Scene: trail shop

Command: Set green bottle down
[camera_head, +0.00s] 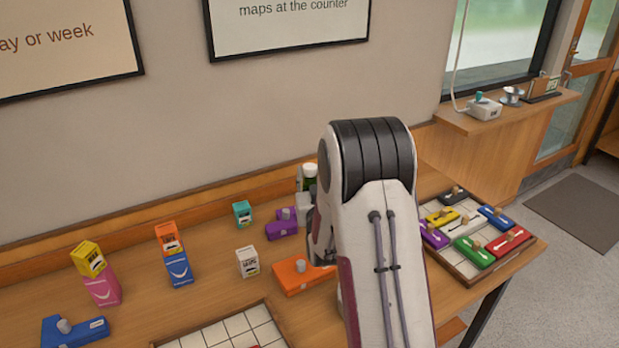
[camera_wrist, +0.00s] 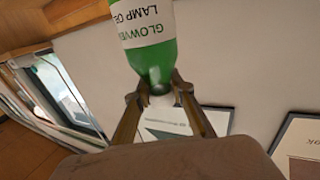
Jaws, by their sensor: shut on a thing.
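The green bottle (camera_wrist: 152,52) has a white label reading "GLOWVE… LAMP O…", cut off by the picture's top edge. In the wrist view my gripper (camera_wrist: 160,92) is shut on its narrow neck end, with a finger on each side.
Near it are a purple block (camera_head: 283,229), an orange block (camera_head: 303,276), a teal box (camera_head: 242,213) and a white box (camera_head: 246,262). A tray of coloured blocks (camera_head: 460,268) lies right of my arm. A white grid tray (camera_head: 236,325) lies at the front. Bare wood (camera_head: 212,249) shows between.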

